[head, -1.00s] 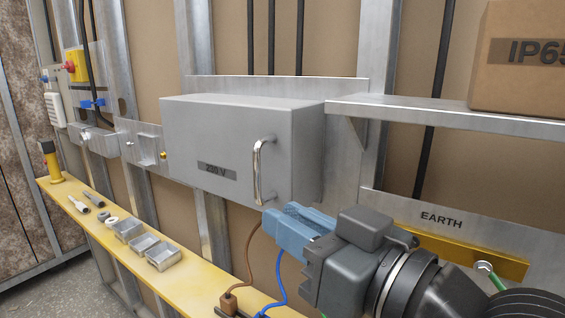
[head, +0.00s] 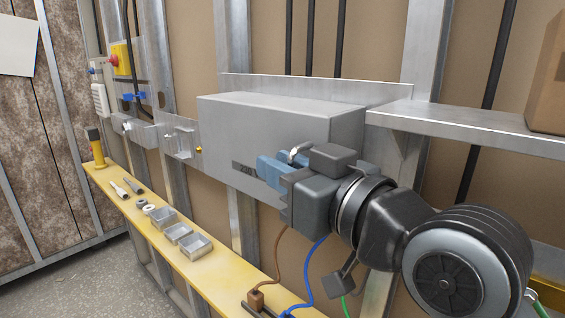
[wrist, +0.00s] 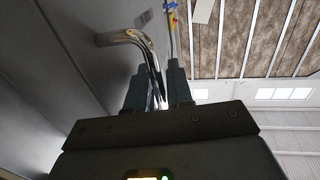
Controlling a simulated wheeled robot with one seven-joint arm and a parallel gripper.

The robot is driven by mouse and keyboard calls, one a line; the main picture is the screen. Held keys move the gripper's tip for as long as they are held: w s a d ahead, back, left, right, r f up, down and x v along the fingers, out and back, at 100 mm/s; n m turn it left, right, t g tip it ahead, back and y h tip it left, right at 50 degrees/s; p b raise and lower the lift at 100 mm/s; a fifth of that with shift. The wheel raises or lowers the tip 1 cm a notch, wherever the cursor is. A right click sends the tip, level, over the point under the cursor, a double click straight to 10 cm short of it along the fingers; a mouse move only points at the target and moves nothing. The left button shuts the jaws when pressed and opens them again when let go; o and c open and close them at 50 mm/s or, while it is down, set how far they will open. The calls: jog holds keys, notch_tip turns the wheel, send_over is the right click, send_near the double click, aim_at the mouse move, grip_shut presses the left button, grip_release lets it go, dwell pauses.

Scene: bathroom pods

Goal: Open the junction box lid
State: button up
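The junction box (head: 225,125) is a grey box on the wall with a dark label on its front. Its front lid is closed, with a chrome handle (head: 298,152) at the right side, mostly hidden behind my gripper. My gripper (head: 270,170), with blue fingers, is at the handle. In the wrist view, the bent chrome handle (wrist: 150,52) runs down between the two dark fingers of my gripper (wrist: 160,85). A gap shows between the handle and the right finger, so the fingers look open around it.
A metal shelf (head: 470,130) with a cardboard box (head: 547,85) is to the right. Below, a yellow ledge (head: 215,285) carries small metal trays (head: 178,232) and loose parts. Brown and blue cables hang under the box. The space in front of the lid is free on the left.

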grip_shut()
dwell(0.4)
jog(key=shift+a, duration=0.2)
